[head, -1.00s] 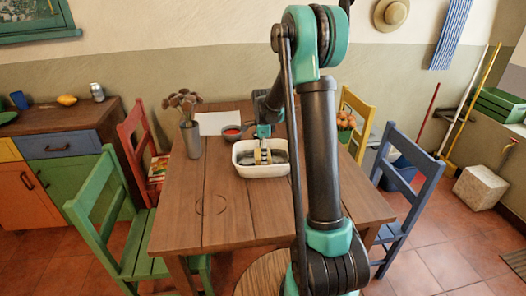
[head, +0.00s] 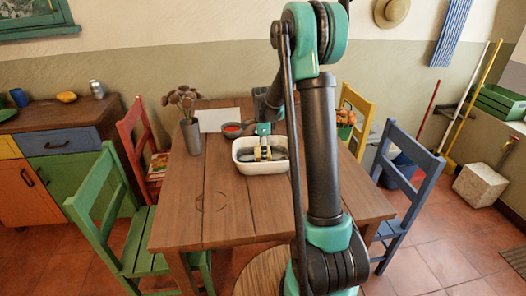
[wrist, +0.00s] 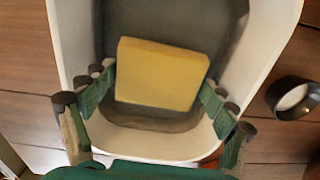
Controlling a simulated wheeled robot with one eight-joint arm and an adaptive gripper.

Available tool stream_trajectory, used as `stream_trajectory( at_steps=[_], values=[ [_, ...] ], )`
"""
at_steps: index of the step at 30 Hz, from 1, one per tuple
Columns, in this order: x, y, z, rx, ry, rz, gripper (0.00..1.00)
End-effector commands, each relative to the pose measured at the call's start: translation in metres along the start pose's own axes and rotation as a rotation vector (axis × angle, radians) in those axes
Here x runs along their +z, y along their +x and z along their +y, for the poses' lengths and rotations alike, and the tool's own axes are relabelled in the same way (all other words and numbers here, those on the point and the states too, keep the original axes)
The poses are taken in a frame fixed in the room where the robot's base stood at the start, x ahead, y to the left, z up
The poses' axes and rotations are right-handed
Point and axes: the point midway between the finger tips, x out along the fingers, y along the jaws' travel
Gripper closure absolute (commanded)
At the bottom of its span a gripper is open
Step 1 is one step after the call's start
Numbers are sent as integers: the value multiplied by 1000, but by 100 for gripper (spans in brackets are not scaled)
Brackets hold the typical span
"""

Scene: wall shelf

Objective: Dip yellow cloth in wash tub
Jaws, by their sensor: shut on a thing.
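The wash tub (head: 243,168) is a white rectangular basin with a dark grey inside, standing on the wooden table. In the wrist view its pale wall (wrist: 72,40) surrounds the space below my gripper. The yellow cloth (wrist: 161,74) looks like a flat folded block. My gripper (head: 263,152) is over and partly inside the tub. In the wrist view my gripper (wrist: 158,92) has its green fingers at both sides of the cloth, shut on it. I cannot tell whether the cloth touches the tub's bottom or any water.
A small bowl with red contents (head: 233,130), a white sheet (head: 219,119) and a vase of dried flowers (head: 189,122) stand behind and left of the tub. Chairs surround the table, including a green chair (head: 116,215) and a blue chair (head: 405,185). The table's front left is clear.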

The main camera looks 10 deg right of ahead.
Motion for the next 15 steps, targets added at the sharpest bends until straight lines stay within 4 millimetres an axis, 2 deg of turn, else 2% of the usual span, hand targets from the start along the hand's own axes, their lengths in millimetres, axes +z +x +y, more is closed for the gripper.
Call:
stream_trajectory(
  at_steps=[15],
  values=[
    [0, 7, 0, 0, 0, 0, 38]
  ],
)
